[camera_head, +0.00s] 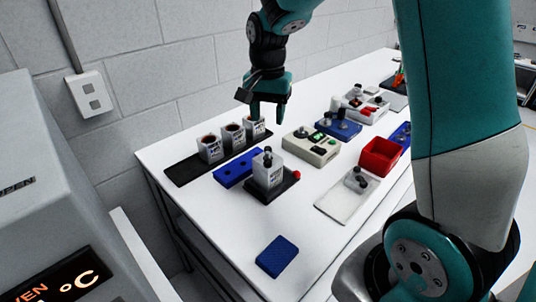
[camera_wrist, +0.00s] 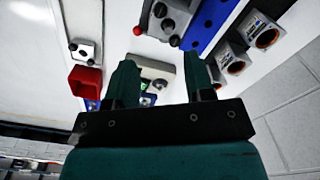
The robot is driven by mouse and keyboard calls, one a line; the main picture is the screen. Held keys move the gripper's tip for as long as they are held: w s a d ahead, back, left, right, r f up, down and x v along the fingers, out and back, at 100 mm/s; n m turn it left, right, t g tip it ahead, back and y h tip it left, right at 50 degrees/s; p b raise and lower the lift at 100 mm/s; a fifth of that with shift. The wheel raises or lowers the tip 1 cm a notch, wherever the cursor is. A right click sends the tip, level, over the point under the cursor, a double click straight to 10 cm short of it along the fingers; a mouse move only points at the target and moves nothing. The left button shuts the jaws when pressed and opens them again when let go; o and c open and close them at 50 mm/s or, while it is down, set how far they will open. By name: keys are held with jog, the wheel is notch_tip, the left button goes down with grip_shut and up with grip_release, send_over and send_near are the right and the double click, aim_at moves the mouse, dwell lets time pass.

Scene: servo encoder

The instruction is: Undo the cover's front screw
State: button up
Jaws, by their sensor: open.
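A pale grey block (camera_head: 268,176), which looks like the covered servo unit, stands on a black base (camera_head: 280,189) on the white table. Dark knob-like screws (camera_head: 267,155) sit on its top; I cannot tell for sure which is the front one. It also shows at the top of the wrist view (camera_wrist: 181,15), partly cut off by the frame's edge. My gripper (camera_head: 264,110) hangs fingers down above the table, behind the block and apart from it. Its two fingers are spread with nothing between them in the wrist view (camera_wrist: 163,78).
A black tray (camera_head: 184,173) with three grey printed containers and a blue perforated block (camera_head: 236,168) stand close to the unit. A beige device (camera_head: 311,148), a red bin (camera_head: 381,156) and a white tray (camera_head: 340,207) lie right. A blue pad (camera_head: 277,256) lies at the near edge.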

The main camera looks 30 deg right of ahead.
aim_at(268, 162)
notch_tip(268, 162, down, 13)
jog(key=shift+p, duration=0.8)
grip_shut()
